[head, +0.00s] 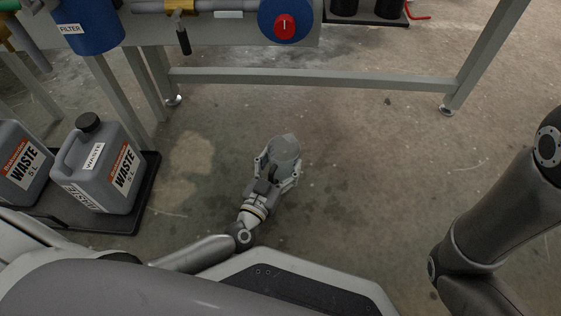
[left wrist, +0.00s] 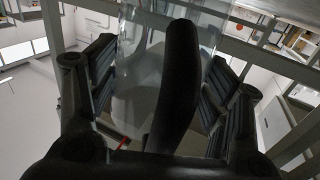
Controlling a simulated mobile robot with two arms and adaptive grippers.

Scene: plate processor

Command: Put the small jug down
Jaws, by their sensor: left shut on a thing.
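The small jug (head: 284,152) is a clear, greyish vessel held at the end of my left arm, above the floor in the head view. My left gripper (head: 277,178) is shut on it, with a finger on each side. In the left wrist view the jug's transparent wall (left wrist: 140,75) stands between the ribbed finger pads of my left gripper (left wrist: 165,95). A dark curved piece in front hides part of it. My right arm shows at the right of the head view, but its gripper is out of frame.
Grey waste canisters (head: 105,165) stand on a black tray (head: 150,190) at the left. A metal frame with a crossbar (head: 310,78) stands ahead, bearing a blue part with a red knob (head: 285,27). A blue filter (head: 90,30) is at upper left. Open concrete floor lies around the jug.

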